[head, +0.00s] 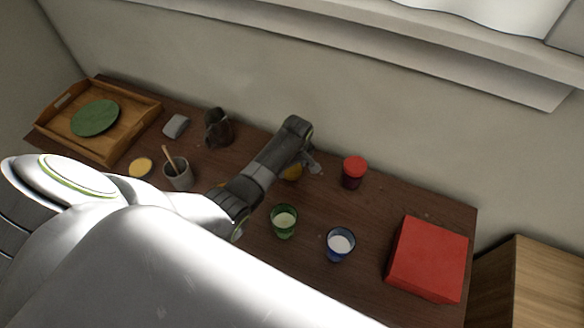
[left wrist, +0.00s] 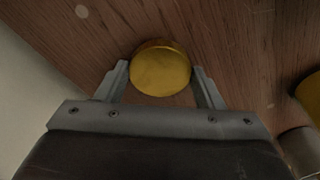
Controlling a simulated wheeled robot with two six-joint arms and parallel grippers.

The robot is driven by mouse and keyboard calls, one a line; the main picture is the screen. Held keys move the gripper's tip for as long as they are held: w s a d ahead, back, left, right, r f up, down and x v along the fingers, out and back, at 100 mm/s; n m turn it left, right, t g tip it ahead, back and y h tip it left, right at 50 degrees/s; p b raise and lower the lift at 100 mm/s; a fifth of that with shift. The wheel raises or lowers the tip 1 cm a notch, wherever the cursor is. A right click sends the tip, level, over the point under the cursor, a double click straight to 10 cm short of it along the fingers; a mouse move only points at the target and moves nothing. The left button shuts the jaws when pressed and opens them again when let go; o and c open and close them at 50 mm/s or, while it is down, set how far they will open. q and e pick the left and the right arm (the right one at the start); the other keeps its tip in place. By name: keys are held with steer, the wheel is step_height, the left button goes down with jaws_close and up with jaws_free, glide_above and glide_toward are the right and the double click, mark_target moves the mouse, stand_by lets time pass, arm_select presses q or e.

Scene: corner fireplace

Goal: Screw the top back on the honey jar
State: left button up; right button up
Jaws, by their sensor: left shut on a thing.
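My left gripper (head: 301,168) reaches in over the back middle of the table. It is shut on a round gold lid (left wrist: 160,72), with one finger on each side in the left wrist view. In the head view only a yellow part of the lid (head: 291,174) shows beside the gripper. I cannot tell whether a jar is under it. Another yellow round thing (left wrist: 309,94) is cut off at the right edge of the left wrist view. In the head view a sliver of yellow (head: 222,185) shows behind my arm; it may be the honey jar. My right gripper is not in view.
A red-lidded jar (head: 354,172) stands right of the gripper. A green cup (head: 284,221), blue cup (head: 340,244) and red box (head: 427,259) are nearer. Left are a grey cup (head: 179,178), dark pitcher (head: 218,128), yellow disc (head: 140,168) and wooden tray (head: 128,131).

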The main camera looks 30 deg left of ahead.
mark_target(292, 170)
arm_select(q)
step_height(292, 170, up, 10)
steer(key=shift+f+b, duration=0.2)
steer(key=shift+b, duration=0.2)
step_height(292, 170, down, 7)
steer(key=b, duration=0.6)
steer(key=shift+r+b, duration=0.1)
steer(key=shift+b, duration=0.3)
steer(key=shift+r, duration=0.1)
steer(key=shift+r+p, duration=0.2)
steer(key=shift+p, duration=0.1)
